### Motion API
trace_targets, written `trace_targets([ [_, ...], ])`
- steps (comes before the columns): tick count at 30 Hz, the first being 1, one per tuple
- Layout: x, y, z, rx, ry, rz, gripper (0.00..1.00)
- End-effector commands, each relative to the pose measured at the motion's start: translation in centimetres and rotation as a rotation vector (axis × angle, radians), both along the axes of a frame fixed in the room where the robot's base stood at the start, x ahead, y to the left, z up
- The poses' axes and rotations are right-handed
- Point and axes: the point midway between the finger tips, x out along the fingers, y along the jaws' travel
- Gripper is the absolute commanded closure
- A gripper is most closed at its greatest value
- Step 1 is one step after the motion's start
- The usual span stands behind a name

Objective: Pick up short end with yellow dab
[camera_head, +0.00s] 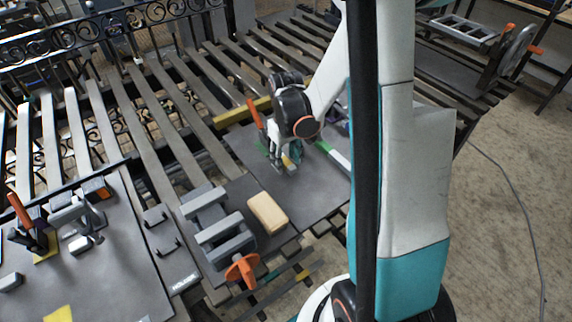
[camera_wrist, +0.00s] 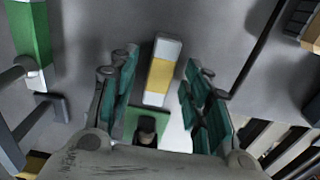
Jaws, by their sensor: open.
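The short end is a small pale bar with a yellow dab (camera_wrist: 159,76) around its middle. It lies on the grey plate in the wrist view, between my spread fingers. My gripper (camera_wrist: 160,80) is open, with its teal-padded fingers on either side of the bar and a visible gap on both sides. In the head view my gripper (camera_head: 281,163) is low over the dark plate (camera_head: 315,190), and a small yellow patch shows beside its fingers. The bar is mostly hidden there. I cannot tell how high the fingertips are above the plate.
A green and white bar (camera_wrist: 30,42) lies to the left in the wrist view. In the head view a wooden block (camera_head: 267,213) and a grey vise with an orange handle (camera_head: 218,232) stand nearby. An orange-handled clamp (camera_head: 255,114) is close to my gripper's left.

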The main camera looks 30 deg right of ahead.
Motion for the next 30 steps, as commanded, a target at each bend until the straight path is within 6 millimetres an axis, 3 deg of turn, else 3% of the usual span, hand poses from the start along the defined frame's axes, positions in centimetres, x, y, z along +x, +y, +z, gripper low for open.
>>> trace_targets([
  [1, 0.0, 0.0, 0.0, 0.0, 0.0, 0.0, 0.63],
  [6, 0.0, 0.0, 0.0, 0.0, 0.0, 0.0, 1.0],
  [20, 0.0, 0.0, 0.6, 0.0, 0.0, 0.0, 1.0],
  [26, 0.0, 0.0, 2.8, 0.0, 0.0, 0.0, 1.0],
  [30, 0.0, 0.0, 5.6, 0.0, 0.0, 0.0, 1.0],
])
